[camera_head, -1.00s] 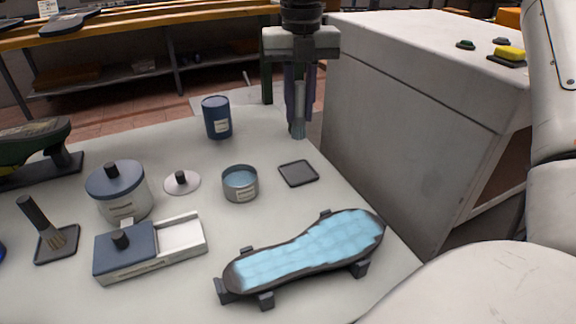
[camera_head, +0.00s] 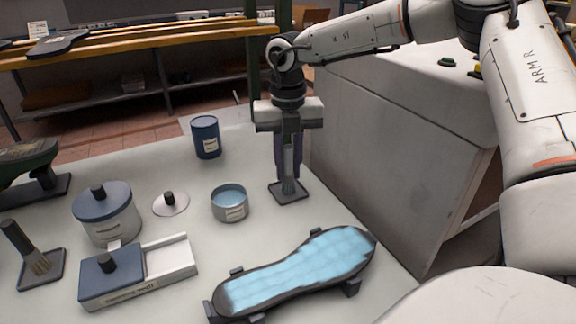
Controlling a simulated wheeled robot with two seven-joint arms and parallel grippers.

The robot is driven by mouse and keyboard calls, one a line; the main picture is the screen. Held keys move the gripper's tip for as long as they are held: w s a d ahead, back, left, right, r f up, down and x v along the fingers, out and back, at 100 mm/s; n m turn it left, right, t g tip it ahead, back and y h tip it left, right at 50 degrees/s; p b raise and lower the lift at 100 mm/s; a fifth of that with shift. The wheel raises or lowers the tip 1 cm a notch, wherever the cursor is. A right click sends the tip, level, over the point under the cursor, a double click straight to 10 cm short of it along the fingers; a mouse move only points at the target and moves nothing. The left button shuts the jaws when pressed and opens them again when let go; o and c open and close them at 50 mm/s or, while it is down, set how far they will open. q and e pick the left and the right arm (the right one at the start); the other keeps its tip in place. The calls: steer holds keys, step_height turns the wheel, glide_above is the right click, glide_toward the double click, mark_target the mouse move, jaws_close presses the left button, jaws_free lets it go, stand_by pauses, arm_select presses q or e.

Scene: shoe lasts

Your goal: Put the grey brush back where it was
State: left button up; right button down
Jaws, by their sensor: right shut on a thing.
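My right gripper (camera_head: 288,172) points down at the back right of the table, its fingers shut on the grey brush (camera_head: 289,186). The brush is upright, with its bristle end low over a small dark square pad (camera_head: 291,196). I cannot tell whether the bristles touch the pad. The fingers hide most of the handle. Another brush (camera_head: 38,262), with a dark handle and brown bristles, stands on a similar pad (camera_head: 40,283) at the left. My left gripper is not in view.
An open tin of blue liquid (camera_head: 230,205) stands left of the pad, with a dark blue can (camera_head: 205,137) behind it. A blue-topped shoe-shaped piece (camera_head: 300,270) lies in front. A grey cabinet (camera_head: 400,150) stands close on the right.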

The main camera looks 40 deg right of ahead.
steer(key=shift+r, duration=0.1)
steer(key=shift+f, duration=0.2)
steer(key=c, duration=1.6)
jaws_free()
steer(key=shift+r, duration=0.35)
steer(key=r, duration=0.9)
steer(key=shift+s+a+r, duration=0.15)
steer(key=shift+a+r, duration=0.2)
steer(key=shift+a, duration=0.05)
